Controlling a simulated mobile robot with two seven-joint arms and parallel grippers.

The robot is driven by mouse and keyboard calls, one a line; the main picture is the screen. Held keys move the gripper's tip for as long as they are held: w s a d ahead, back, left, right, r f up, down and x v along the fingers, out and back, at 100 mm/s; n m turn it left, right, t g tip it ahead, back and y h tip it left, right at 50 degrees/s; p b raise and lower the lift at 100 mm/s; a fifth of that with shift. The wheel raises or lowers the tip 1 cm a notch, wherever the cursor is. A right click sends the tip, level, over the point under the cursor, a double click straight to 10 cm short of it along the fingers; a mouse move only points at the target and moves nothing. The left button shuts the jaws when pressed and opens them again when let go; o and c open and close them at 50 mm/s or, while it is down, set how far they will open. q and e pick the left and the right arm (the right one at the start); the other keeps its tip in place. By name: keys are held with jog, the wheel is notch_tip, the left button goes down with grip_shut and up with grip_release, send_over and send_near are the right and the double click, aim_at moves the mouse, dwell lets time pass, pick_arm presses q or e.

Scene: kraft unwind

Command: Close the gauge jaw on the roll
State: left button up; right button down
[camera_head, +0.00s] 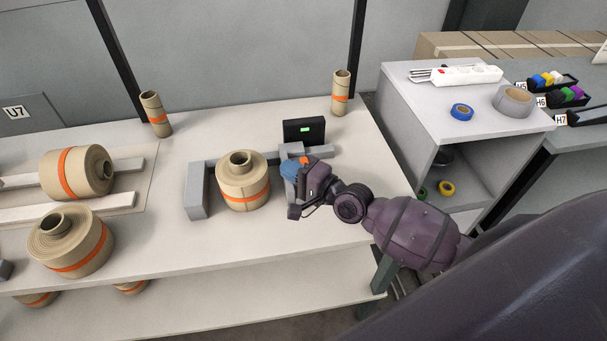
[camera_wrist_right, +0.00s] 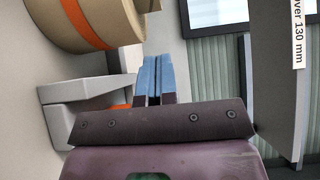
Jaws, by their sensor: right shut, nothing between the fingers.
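A tan roll (camera_head: 243,190) with an orange band stands upright in the gauge on the table. It also shows at the upper left of the right wrist view (camera_wrist_right: 85,20). The gauge's fixed grey jaw (camera_head: 197,190) is left of the roll. Its sliding jaw (camera_head: 289,170) is on the roll's right, partly hidden by my gripper; whether it touches the roll I cannot tell. My right gripper (camera_head: 291,168) is beside the sliding jaw. Its blue fingers (camera_wrist_right: 152,78) are together and empty. My left gripper is not in view.
A dark display (camera_head: 304,131) with a green light stands behind the gauge. Two more rolls, (camera_head: 76,172) and (camera_head: 70,242), are at the left by pale rails. Slim cores (camera_head: 155,114) and (camera_head: 341,92) stand at the back. A grey cabinet (camera_head: 430,110) is at the right.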

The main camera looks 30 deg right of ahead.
aim_at(246, 166)
jog(key=w+a, duration=0.2)
jog(key=w+a+p, duration=0.1)
jog(key=w+a, duration=0.1)
jog(key=a, duration=0.1)
jog(key=shift+a, duration=0.2)
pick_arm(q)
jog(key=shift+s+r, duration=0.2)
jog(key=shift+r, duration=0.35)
pick_arm(e)
jog(key=shift+a, duration=0.1)
jog(key=shift+w, duration=0.1)
jog(key=shift+w+a+p, duration=0.15)
jog(key=shift+a+p, duration=0.15)
jog(key=shift+a, duration=0.35)
jog(key=shift+w+a, duration=0.15)
jog(key=shift+a, duration=0.4)
jog(key=shift+d, duration=0.25)
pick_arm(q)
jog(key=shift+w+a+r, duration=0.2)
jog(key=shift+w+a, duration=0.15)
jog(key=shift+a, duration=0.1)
